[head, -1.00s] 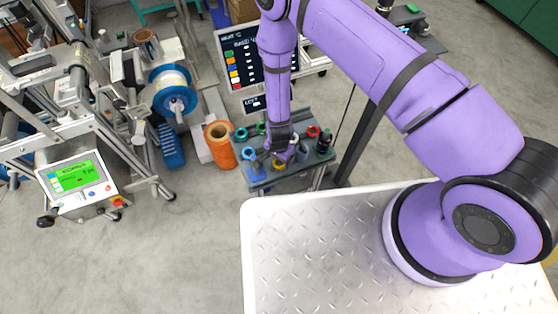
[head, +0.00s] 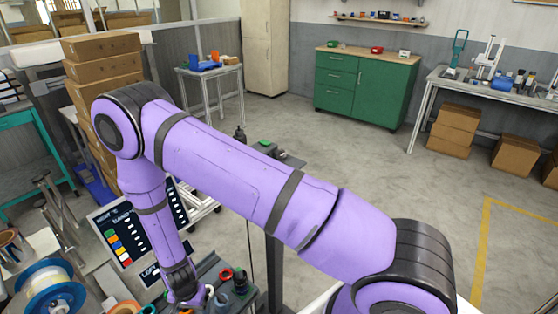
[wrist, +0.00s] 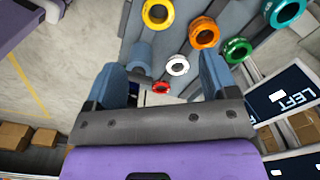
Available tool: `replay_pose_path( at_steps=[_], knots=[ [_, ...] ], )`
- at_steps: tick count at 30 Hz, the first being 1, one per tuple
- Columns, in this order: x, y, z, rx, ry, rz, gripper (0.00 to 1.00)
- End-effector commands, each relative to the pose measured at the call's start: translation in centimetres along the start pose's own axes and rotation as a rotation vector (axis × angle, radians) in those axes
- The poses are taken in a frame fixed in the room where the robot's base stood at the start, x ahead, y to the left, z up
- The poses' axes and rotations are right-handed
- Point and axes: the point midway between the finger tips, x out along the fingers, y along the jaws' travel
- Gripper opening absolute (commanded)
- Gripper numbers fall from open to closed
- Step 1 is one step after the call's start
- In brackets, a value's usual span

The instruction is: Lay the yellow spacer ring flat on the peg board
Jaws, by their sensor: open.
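The yellow spacer ring (wrist: 157,13) shows at the top of the wrist view, beyond my fingertips and apart from them. It lies on a grey-blue ridged surface (wrist: 186,40), which may be the peg board; I cannot make out pegs. My gripper (wrist: 162,76) is open, its two blue fingers spread wide with nothing held between them. In the head view my gripper (head: 184,297) is low over the small grey cart top, near the bottom edge. The yellow ring cannot be made out there.
Orange (wrist: 204,33), green (wrist: 237,50), teal (wrist: 285,12), white (wrist: 177,65) and red (wrist: 161,87) rings lie around the yellow one. A sign board (head: 125,240) stands left. Open floor lies beyond.

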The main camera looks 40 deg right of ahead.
Motion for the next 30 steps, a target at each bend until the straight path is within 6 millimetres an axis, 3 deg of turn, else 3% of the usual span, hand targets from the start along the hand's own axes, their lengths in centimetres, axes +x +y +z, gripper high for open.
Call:
replay_pose_path(
  at_steps=[5, 14, 22, 30],
  knots=[
    [-5.3, -1.8, -2.0, -0.035, -0.005, -0.047, 0.79],
    [-18.5, -3.1, -6.1, -0.150, -0.002, -0.139, 0.79],
    [-29.8, -1.1, -8.7, -0.257, 0.032, -0.205, 0.79],
    [-39.9, 3.3, -10.0, -0.362, 0.091, -0.248, 0.79]
  ],
)
